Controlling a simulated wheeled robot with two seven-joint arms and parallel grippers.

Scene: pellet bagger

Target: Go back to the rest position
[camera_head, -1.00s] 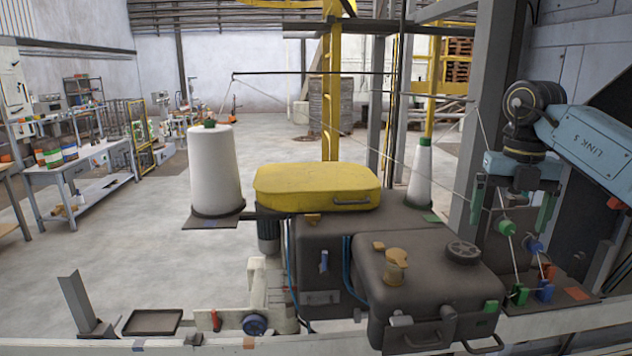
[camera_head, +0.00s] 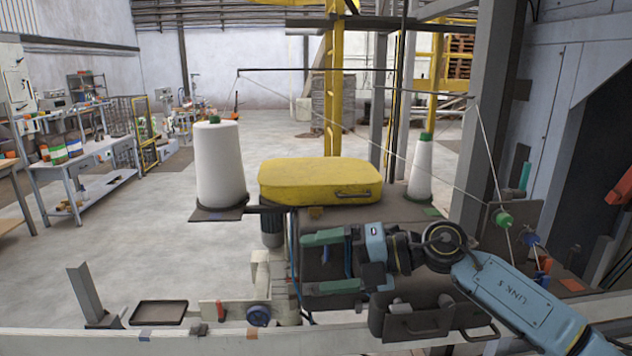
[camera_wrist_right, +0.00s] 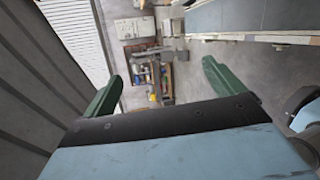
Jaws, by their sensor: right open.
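My right gripper (camera_head: 312,263) shows in front of the dark machine body, its arm coming in from the lower right. Its two green fingers point left in the head view and are apart, with nothing between them. In the right wrist view the green fingers (camera_wrist_right: 160,85) are also spread, with only distant floor and shelving beyond. The gripper and arm hide much of the machine's front. My left gripper is not in view.
A yellow-lidded machine (camera_head: 320,182) stands ahead, with a large white thread cone (camera_head: 220,165) at left and a smaller one (camera_head: 420,168) at right. Thread runs to guides (camera_head: 503,219) at right. A small dark tray (camera_head: 159,313) sits near the front rail (camera_head: 340,338).

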